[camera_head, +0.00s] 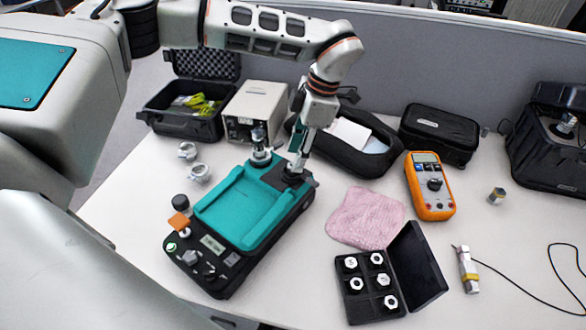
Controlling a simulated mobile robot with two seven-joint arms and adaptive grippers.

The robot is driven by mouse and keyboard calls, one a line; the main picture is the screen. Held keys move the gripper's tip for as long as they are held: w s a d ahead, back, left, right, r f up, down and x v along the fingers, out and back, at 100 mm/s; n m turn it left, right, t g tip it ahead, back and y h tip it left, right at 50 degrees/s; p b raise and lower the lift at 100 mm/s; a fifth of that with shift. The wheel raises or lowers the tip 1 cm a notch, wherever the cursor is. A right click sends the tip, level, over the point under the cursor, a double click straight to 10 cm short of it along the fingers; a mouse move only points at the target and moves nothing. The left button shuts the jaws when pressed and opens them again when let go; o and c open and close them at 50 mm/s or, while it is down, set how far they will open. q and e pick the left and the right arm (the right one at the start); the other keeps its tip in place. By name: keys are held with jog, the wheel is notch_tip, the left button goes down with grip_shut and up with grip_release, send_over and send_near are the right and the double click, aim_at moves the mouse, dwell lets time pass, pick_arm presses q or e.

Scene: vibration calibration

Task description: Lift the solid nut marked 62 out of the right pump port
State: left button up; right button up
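The black pump unit with a teal tray (245,205) stands at the centre left of the table. A silver upright fitting (259,146) sits at its back corner. The right pump port (293,179) is a dark round mount at its back right. My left gripper (296,166) comes down from above with its fingertips right at this port. The fingers overlap in this view, so whether they are open or shut is unclear. The nut marked 62 cannot be made out; the fingers cover the port's top. My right gripper is out of view.
An open black case (367,312) with several white nuts lies at the front. A pink cloth (366,218), an orange multimeter (430,186) and a black pouch (438,133) are to the right. A beige box (256,105) and an open black case (185,120) stand behind. Two metal clamps (199,172) lie left.

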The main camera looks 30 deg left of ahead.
pick_arm(q)
jog(key=x, duration=0.2)
jog(key=shift+a+f, duration=0.1)
jog(key=shift+f, duration=0.4)
jog(key=shift+s, duration=0.1)
grip_shut()
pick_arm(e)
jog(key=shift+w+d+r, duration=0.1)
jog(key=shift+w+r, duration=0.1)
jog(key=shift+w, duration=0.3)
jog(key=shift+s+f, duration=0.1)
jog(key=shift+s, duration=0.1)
